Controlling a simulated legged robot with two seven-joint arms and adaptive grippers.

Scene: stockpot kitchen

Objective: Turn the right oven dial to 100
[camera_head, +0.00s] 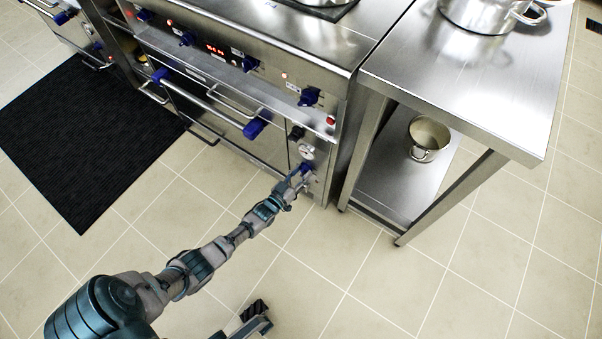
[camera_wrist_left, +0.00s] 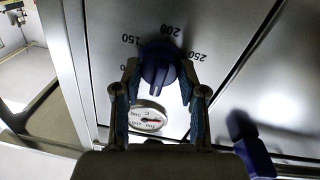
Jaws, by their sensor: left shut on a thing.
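The right oven has a blue dial (camera_wrist_left: 160,60) on its steel front. The numbers 150, 200 and 250 are printed around it in the left wrist view; the 100 mark is hidden or unreadable. In the head view the dial (camera_head: 306,168) is low at the oven's right end. My left gripper (camera_wrist_left: 159,76) is shut on the dial, one finger on each side. In the head view my left gripper (camera_head: 301,178) reaches the dial from the front. I cannot tell which number the dial points to.
A round gauge (camera_wrist_left: 148,116) sits close to the dial. A black knob (camera_head: 296,132) and a blue door handle (camera_head: 257,126) are nearby. A steel table (camera_head: 470,75) with a small pot (camera_head: 429,139) on its lower shelf stands to the right.

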